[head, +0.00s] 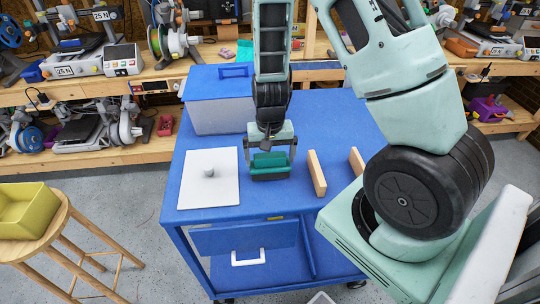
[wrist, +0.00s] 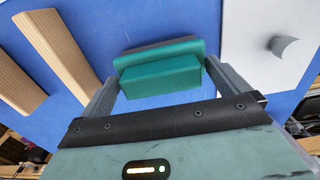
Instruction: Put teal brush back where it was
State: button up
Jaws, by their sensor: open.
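The teal brush (head: 270,166) has a teal block top and a darker grey underside. It is on or just above the blue cart top (head: 212,160), between a white board and a wooden block. My gripper (head: 269,160) points down over the brush. In the wrist view, the brush (wrist: 160,72) lies between the tips of my open gripper (wrist: 160,88), one finger at each end. I cannot tell whether the fingers touch it.
A white board (head: 196,190) with a small grey knob (head: 209,172) lies left. Wooden blocks (head: 317,172) stand right. A lidded blue bin (head: 219,115) stands behind. A stool (head: 40,237) bears a yellow-green bin (head: 22,222). Printer shelves line the back.

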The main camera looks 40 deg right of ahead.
aim_at(270, 155)
notch_tip(270, 155, up, 11)
jog(key=s+a+r+n+y, duration=0.1)
jog(key=s+a+r+n, duration=0.25)
jog(key=a, duration=0.45)
jog(key=s+a+r+n, duration=0.3)
jog(key=s+a+n, duration=0.1)
jog(key=a, duration=0.4)
jog(key=s+a+r+n, duration=0.3)
jog(key=s+a+n, duration=0.3)
jog(key=s, duration=0.4)
jog(key=shift+a+n, duration=0.3)
jog(key=shift+n, duration=0.25)
jog(key=shift+s+f, duration=0.1)
jog(key=shift+f, duration=0.1)
